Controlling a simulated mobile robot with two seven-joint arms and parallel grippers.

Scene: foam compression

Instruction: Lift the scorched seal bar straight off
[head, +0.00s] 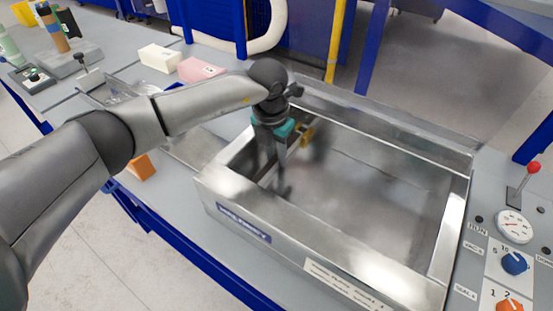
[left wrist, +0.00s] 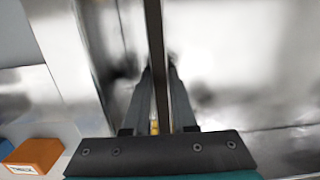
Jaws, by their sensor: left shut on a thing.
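My left gripper (head: 280,188) reaches down inside the left end of the open metal chamber (head: 330,262). In the left wrist view its two fingers (left wrist: 160,72) are closed in on both sides of a thin, dark, straight bar (left wrist: 155,35), which I take as the seal bar. The bar runs from the top edge of that view down between the fingers. A small yellow part (head: 307,135) shows beside the gripper in the head view. Much of the bar is hidden by the gripper in the head view. My right gripper is not in view.
A control panel with a gauge (head: 514,226), a blue knob (head: 514,263) and a red-tipped lever (head: 520,186) is at the right. An orange block (head: 141,168) lies left of the chamber. White (head: 160,58) and pink (head: 200,70) blocks lie behind the arm.

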